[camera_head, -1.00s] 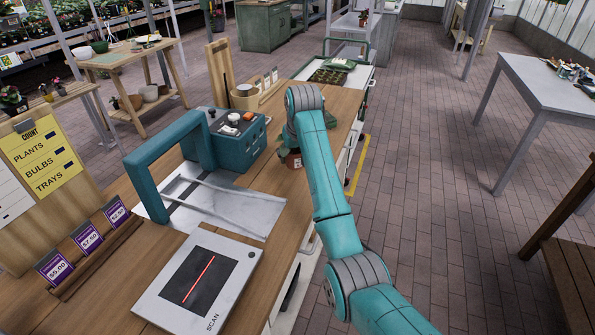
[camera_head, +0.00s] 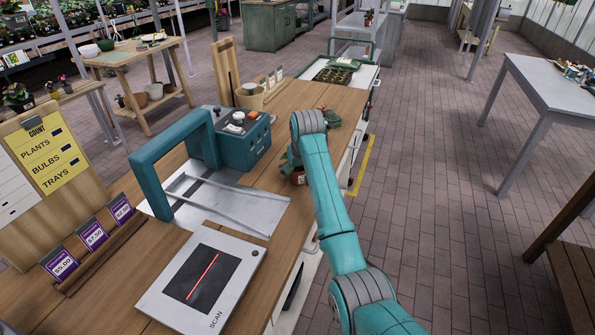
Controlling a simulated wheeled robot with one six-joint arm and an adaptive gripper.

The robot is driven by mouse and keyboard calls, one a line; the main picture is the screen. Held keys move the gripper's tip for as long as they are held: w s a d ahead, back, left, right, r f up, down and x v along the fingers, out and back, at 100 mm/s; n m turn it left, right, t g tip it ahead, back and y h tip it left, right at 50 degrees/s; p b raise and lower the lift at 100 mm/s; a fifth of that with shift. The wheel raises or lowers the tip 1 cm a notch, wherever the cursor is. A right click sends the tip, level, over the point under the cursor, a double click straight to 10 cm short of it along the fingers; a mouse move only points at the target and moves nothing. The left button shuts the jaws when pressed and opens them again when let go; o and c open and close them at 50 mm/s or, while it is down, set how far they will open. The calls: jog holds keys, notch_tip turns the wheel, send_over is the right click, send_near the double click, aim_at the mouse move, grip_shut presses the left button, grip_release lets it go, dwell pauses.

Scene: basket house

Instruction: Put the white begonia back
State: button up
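My arm reaches over the right side of the wooden counter, and its links hide most of my gripper (camera_head: 293,160). A small reddish-brown pot (camera_head: 298,178) shows just below it, close against the arm, at the counter's right edge. I cannot tell whether my fingers are closed on this pot or whether it touches the counter. Its plant is hidden, and I cannot make out a white begonia for certain anywhere in view.
The counter holds a teal press-like machine (camera_head: 243,142), a scan pad (camera_head: 240,262), price tags (camera_head: 92,233) and a count board (camera_head: 40,155). A green object (camera_head: 331,119) lies beyond the arm. A grey table (camera_head: 545,75) stands right; the brick floor between is clear.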

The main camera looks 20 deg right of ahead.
dwell(0.3)
jog(key=v, duration=1.2)
jog(key=shift+r, duration=0.15)
